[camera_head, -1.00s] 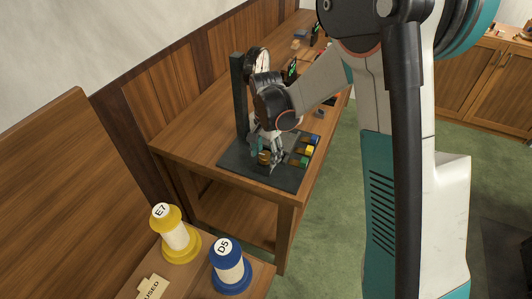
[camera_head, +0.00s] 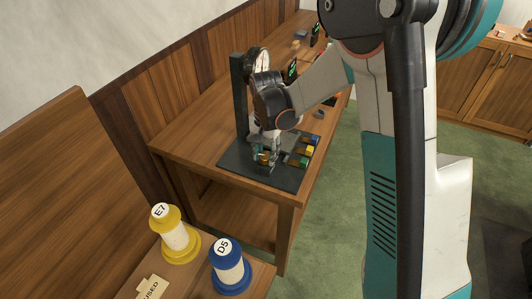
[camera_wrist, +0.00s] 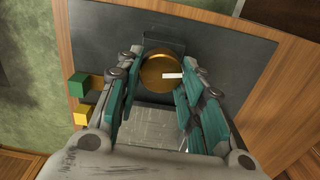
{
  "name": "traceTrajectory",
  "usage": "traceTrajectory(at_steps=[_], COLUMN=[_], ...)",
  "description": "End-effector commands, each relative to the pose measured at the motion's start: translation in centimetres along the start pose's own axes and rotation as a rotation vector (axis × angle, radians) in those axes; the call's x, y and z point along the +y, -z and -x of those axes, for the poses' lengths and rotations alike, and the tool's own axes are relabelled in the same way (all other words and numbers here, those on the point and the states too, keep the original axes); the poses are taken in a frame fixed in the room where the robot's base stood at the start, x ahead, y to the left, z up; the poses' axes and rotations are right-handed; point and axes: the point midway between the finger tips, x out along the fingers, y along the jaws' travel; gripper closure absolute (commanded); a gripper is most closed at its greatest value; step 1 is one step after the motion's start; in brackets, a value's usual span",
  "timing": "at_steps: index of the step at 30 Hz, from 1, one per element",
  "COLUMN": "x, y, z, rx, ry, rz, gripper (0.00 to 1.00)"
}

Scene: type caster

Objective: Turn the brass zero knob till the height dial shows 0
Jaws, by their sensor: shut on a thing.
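The brass zero knob (camera_wrist: 156,66) is a round brass disc with a white pointer mark, seen between the fingers in the wrist view. In the head view the knob (camera_head: 263,157) shows small and partly covered. My gripper (camera_wrist: 161,76) has its teal-padded fingers on both sides of the knob and is shut on it. The height dial (camera_head: 261,60) is at the top of the dark post (camera_head: 239,96). Its face is seen at a steep slant and partly blocked by my arm, so its reading cannot be made out.
The dark base plate (camera_head: 232,166) lies on the wooden bench. Green (camera_head: 300,162), yellow (camera_head: 309,151) and blue (camera_head: 314,139) blocks stand at its right side. A yellow spool (camera_head: 175,236) and a blue spool (camera_head: 230,272) stand on a nearer surface.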

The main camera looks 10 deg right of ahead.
Motion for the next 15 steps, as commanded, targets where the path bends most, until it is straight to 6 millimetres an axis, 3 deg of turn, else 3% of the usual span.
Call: traceTrajectory(at_steps=[15], x=[-0.19], y=[-0.10], z=[-0.08], rx=[0.000], ry=[0.000], rz=[0.480], gripper=[0.89])
